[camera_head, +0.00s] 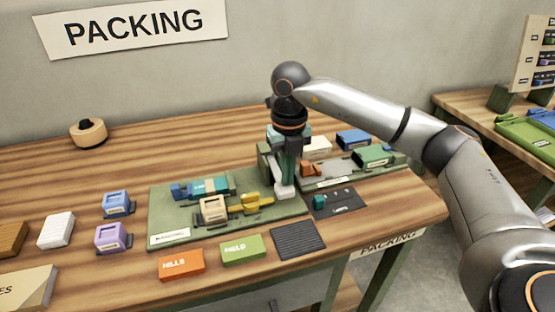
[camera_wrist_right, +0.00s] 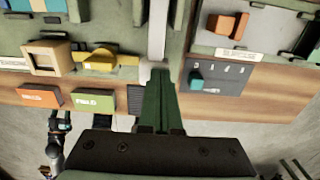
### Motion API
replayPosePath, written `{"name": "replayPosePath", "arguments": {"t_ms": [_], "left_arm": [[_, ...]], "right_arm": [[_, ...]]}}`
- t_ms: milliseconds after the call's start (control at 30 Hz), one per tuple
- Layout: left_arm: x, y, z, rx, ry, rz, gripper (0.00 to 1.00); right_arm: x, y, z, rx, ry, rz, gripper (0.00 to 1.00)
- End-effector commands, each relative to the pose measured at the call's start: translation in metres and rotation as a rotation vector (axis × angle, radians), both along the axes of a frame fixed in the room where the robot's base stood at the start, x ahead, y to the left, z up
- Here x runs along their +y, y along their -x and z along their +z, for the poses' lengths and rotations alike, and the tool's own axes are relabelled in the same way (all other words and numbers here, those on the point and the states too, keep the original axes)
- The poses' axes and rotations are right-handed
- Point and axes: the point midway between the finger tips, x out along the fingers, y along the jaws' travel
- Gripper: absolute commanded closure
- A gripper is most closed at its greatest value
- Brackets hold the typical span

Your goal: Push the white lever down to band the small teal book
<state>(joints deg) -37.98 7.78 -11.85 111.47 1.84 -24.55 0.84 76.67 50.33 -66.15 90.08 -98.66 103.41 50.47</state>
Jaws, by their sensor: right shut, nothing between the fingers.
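The white lever (camera_head: 284,190) stands at the right end of the green banding station (camera_head: 165,220); it also shows in the wrist view (camera_wrist_right: 157,35). My right gripper (camera_head: 288,180) points down over the lever, shut and empty. In the wrist view its fingertips (camera_wrist_right: 158,82) are at the lever's near end; I cannot tell whether they touch. A small teal book (camera_head: 215,186) lies on the station, left of the lever, with a blue part at its left end. A dark jointed shape at the wrist view's lower left looks like my left gripper (camera_wrist_right: 57,135); its jaws are unclear.
A tan block (camera_head: 213,209) and a yellow piece (camera_head: 250,203) sit on the station. An orange book (camera_head: 181,264), a green book (camera_head: 242,248) and a dark ribbed pad (camera_head: 298,240) lie in front. A grey-green tray (camera_head: 330,178) with books stands right of the lever.

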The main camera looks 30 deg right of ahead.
Motion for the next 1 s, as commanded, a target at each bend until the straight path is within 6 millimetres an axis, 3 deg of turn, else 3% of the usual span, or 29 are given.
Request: {"name": "replayPosePath", "arguments": {"t_ms": [267, 800, 1000], "left_arm": [[0.014, 0.01, 0.007, 0.015, -0.019, 0.022, 0.43], [0.012, 0.008, 0.043, 0.009, -0.014, 0.023, 0.43], [0.011, 0.008, 0.048, 0.008, -0.013, 0.022, 0.43]], "right_arm": [[0.0, 0.0, 0.026, 0.001, 0.0, 0.0, 1.0], [0.0, 0.0, 0.07, -0.001, -0.001, 0.0, 1.0], [0.0, 0.0, 0.076, 0.0, -0.001, 0.0, 1.0]]}}
